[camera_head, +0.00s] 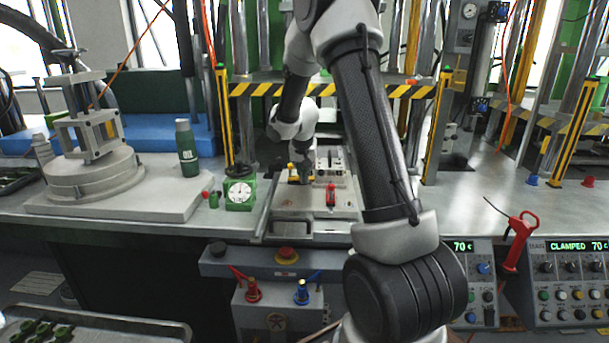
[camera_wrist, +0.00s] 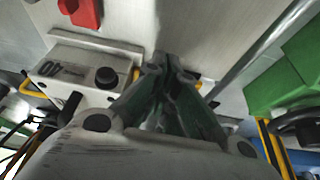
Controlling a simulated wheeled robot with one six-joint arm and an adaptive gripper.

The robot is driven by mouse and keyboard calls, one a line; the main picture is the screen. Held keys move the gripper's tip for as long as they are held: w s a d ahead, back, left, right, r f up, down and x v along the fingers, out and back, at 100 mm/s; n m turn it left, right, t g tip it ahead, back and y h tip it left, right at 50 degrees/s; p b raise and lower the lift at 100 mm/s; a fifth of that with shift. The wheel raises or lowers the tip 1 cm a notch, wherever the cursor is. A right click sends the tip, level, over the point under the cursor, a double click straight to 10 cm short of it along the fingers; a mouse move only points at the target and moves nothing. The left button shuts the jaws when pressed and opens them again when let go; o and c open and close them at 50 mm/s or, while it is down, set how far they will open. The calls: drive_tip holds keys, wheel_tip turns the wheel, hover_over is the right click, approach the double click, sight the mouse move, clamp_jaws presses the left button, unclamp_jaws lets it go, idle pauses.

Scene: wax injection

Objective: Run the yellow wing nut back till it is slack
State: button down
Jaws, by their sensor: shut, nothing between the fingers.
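Small yellow parts that look like the yellow wing nut (camera_head: 292,179) show beside my gripper on the pale metal fixture (camera_head: 290,202) in the head view. In the wrist view, yellow bits (camera_wrist: 137,74) show on both sides of my fingers. The middle between them is hidden behind the fingers, so I cannot tell if they touch. My gripper (camera_wrist: 170,65) is shut and empty, its fingertips together close over the fixture.
A red handle (camera_head: 331,195) stands on the fixture; a red part also shows in the wrist view (camera_wrist: 84,12). A white block with a black knob (camera_wrist: 106,77) is left of my fingers. A green dial gauge (camera_head: 240,190) and green oil bottle (camera_head: 187,148) stand left.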

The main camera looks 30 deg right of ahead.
drive_tip(key=shift+d+n+y, duration=0.3)
drive_tip(key=shift+d+n, duration=0.05)
drive_tip(key=shift+n, duration=0.55)
idle(1.3)
